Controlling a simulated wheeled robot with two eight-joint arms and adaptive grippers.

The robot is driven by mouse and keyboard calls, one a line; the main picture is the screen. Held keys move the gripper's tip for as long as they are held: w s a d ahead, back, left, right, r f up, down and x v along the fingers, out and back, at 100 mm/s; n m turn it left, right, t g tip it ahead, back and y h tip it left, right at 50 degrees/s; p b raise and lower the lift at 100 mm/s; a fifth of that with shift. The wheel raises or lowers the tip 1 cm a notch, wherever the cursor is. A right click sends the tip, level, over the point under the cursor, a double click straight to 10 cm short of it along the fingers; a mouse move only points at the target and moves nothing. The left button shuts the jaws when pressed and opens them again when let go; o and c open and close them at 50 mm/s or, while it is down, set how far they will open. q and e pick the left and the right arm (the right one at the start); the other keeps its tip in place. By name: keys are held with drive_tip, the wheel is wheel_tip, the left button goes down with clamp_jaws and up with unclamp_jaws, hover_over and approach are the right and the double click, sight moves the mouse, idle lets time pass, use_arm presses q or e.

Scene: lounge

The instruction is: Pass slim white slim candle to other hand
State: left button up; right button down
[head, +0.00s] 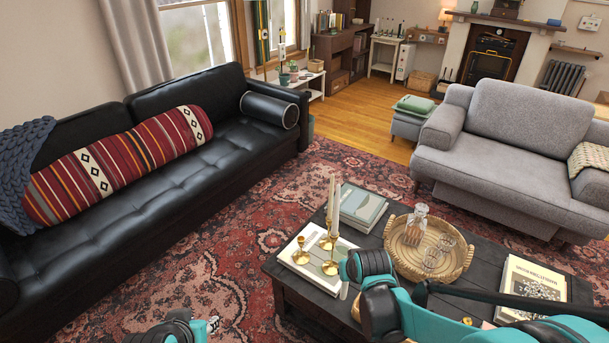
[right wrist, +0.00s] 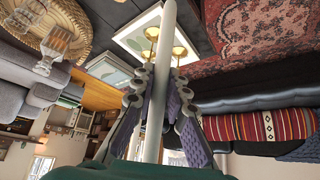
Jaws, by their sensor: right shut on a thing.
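A slim white candle (right wrist: 160,85) is held lengthwise between the fingers of my right gripper (right wrist: 159,78) in the right wrist view. The fingers press it from both sides, and its far end extends past the fingertips. In the head view my right gripper (head: 352,282) is over the near left part of the coffee table, its fingers mostly hidden by the teal wrist. Slim pale candles (head: 335,200) rise above the brass candle holders (head: 330,267) there. My left gripper (head: 213,323) is low at the bottom edge, left of the table, mostly cut off; its opening is unclear.
The dark coffee table (head: 290,276) carries a round wicker tray (head: 397,257) with a decanter (head: 416,224) and glasses, plus books (head: 360,206). A black sofa (head: 200,150) stands left and a grey armchair (head: 510,125) right. Patterned rug (head: 240,235) lies open between sofa and table.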

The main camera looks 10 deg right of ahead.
use_arm(q)
drive_tip(key=shift+o, duration=1.1)
drive_tip(key=shift+w+d, duration=0.1)
drive_tip(key=w+d+r+m+h, duration=0.2)
drive_tip(key=w+d+m+h, duration=0.1)
drive_tip(key=w+d, duration=0.55)
drive_tip(key=w+d+r+m+h, duration=0.25)
drive_tip(key=w+d+m, duration=0.2)
drive_tip(key=d, duration=0.65)
drive_tip(key=x, duration=1.2)
drive_tip(key=shift+w+r+n, duration=0.2)
drive_tip(key=shift+w+n, duration=0.15)
drive_tip(key=shift+w, duration=0.05)
use_arm(e)
drive_tip(key=w+a+r+n, duration=0.1)
drive_tip(key=w+a+r, duration=0.1)
drive_tip(key=a+r, duration=0.3)
drive_tip(key=w+a+r+n+y, duration=0.1)
drive_tip(key=a+r, duration=0.5)
drive_tip(key=r, duration=0.6)
drive_tip(key=shift+w+a+r, duration=0.2)
drive_tip(key=shift+w+a, duration=0.05)
drive_tip(key=shift+w, duration=0.55)
use_arm(q)
drive_tip(key=shift+a+y, duration=0.1)
drive_tip(key=shift+y, duration=0.15)
